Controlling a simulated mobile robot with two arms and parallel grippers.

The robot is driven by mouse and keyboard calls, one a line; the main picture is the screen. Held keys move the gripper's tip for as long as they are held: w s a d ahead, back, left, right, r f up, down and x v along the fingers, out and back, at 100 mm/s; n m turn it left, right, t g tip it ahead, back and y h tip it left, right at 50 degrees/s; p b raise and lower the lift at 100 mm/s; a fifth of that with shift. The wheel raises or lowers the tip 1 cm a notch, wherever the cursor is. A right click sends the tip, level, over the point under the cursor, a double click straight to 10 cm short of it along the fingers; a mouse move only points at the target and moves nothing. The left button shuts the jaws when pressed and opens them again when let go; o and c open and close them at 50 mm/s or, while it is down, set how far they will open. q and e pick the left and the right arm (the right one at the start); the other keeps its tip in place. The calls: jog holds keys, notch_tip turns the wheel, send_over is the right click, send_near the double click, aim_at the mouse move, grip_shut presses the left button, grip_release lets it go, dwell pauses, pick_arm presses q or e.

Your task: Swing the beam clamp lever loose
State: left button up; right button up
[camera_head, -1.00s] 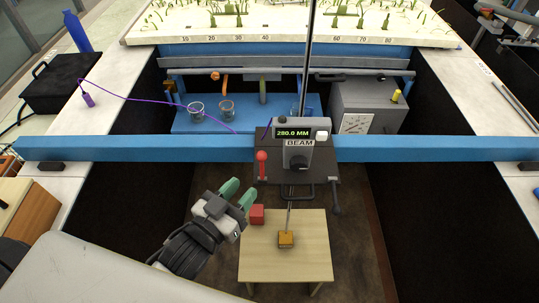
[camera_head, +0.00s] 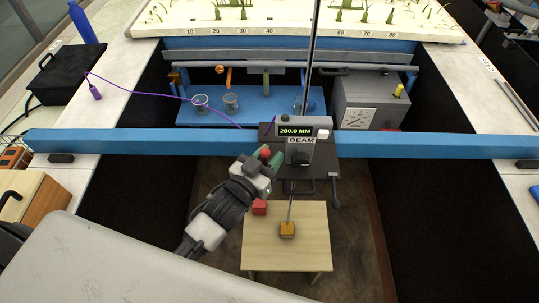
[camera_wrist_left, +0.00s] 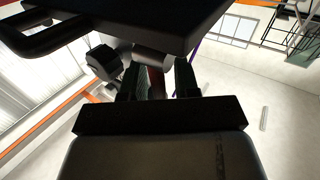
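The beam clamp lever shows its red knob (camera_head: 265,153) beside the grey BEAM carriage (camera_head: 311,152), which sits on the blue beam (camera_head: 430,146). My left gripper (camera_head: 270,156) is at the lever, with its green fingers on either side of the knob. In the left wrist view the gripper (camera_wrist_left: 158,82) has its fingers apart, and a dark reddish lever stem (camera_wrist_left: 155,84) stands between them, apparently not pinched. The lower part of the lever is hidden by the gripper in the head view. My right gripper is not in view.
A dark overhanging plate (camera_wrist_left: 130,20) is close above the fingers. A purple cord (camera_head: 165,97) runs at the left.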

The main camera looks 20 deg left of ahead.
pick_arm(q)
grip_shut()
